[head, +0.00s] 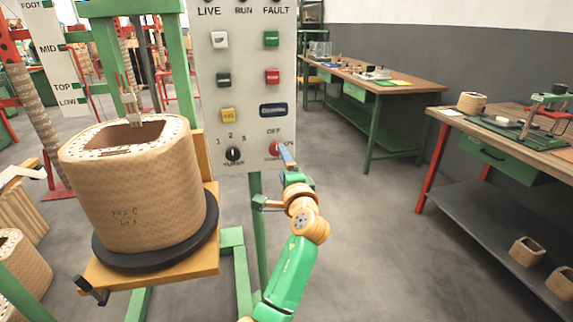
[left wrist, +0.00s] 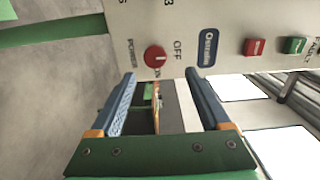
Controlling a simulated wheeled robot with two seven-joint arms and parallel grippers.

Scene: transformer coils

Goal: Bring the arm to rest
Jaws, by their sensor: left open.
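My left gripper (head: 286,154) is in front of the lower right of the grey control panel (head: 246,100), close to the red power knob (head: 273,149). In the left wrist view, its two blue fingers (left wrist: 160,74) are spread apart with nothing held between them. The red knob (left wrist: 155,56) is just beyond the fingertips, with the word OFF beside it, and looks clear of both fingers. The gripper partly covers the knob in the head view. My right gripper is in neither view.
A large tan coil (head: 135,195) stands on a black disc (head: 160,258) over an orange platform (head: 185,275) left of my arm. A green post (head: 257,215) holds the panel. Workbenches (head: 405,82) stand at the right, with open grey floor (head: 370,230) before them.

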